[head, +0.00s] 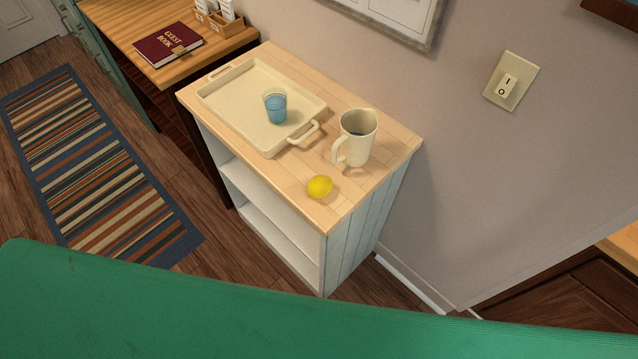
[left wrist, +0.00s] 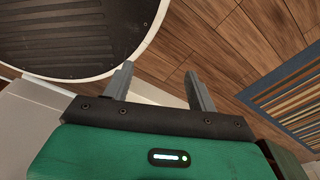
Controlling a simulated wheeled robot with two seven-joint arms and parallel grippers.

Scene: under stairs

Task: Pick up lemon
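A yellow lemon (head: 320,187) lies on the wooden top of a small white cabinet (head: 372,187), near its front edge in the head view. It sits in front of a cream pitcher-like mug (head: 357,137). My left gripper (left wrist: 160,82) shows only in the left wrist view, with its two grey fingers apart and nothing between them. It points at the floor, and the lemon is not in that view. My right gripper is not in view.
A cream tray (head: 225,112) holding a glass of blue liquid (head: 275,106) lies left of the mug. A wooden desk (head: 110,25) with a red guest book (head: 168,45) stands at the left. A wall with a light switch (head: 511,80) rises behind. A striped rug (head: 95,160) lies on the floor.

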